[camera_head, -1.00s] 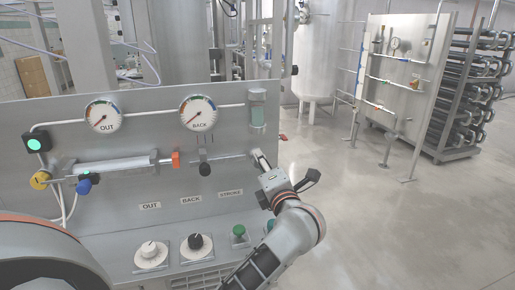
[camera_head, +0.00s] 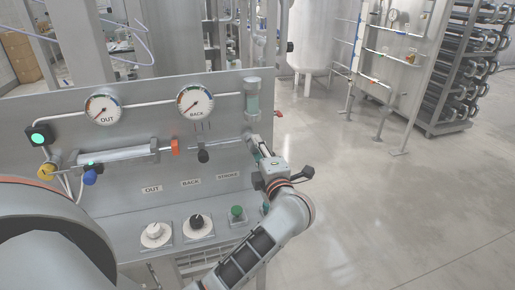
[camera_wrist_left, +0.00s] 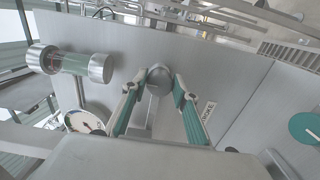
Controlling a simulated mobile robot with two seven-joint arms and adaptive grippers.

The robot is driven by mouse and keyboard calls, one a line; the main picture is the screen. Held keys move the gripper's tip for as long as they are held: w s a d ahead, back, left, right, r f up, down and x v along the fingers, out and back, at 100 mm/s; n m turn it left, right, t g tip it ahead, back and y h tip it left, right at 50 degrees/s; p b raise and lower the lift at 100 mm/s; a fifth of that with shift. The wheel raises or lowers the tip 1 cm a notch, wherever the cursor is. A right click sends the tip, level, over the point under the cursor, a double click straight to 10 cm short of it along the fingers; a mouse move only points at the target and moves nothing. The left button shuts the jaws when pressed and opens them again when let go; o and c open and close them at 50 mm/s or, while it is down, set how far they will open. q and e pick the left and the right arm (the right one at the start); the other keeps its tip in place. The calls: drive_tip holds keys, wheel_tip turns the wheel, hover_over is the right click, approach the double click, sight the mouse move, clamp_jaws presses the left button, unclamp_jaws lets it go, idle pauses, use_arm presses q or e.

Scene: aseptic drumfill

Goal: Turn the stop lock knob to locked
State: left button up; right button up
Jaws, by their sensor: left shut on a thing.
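A round grey knob (camera_wrist_left: 160,79) sits on the metal panel, between the fingertips of my left gripper (camera_wrist_left: 156,90) in the left wrist view. I take it to be the stop lock knob. The gripper is shut on it, one finger on each side. In the head view my left gripper (camera_head: 254,143) reaches the panel's right end, below a greenish glass cylinder (camera_head: 252,104) and at the end of the thin rod. It hides the knob there. No locked or unlocked marking is readable. My right gripper is not in view.
A STROKE label (camera_wrist_left: 207,111) lies close to the right finger in the wrist view. Open floor (camera_head: 365,200) lies to the right.

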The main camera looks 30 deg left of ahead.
use_arm(q)
drive_tip(key=shift+f, duration=0.15)
drive_tip(key=o, duration=1.1)
drive_tip(key=v, duration=0.7)
drive_tip(key=shift+s+d, duration=0.2)
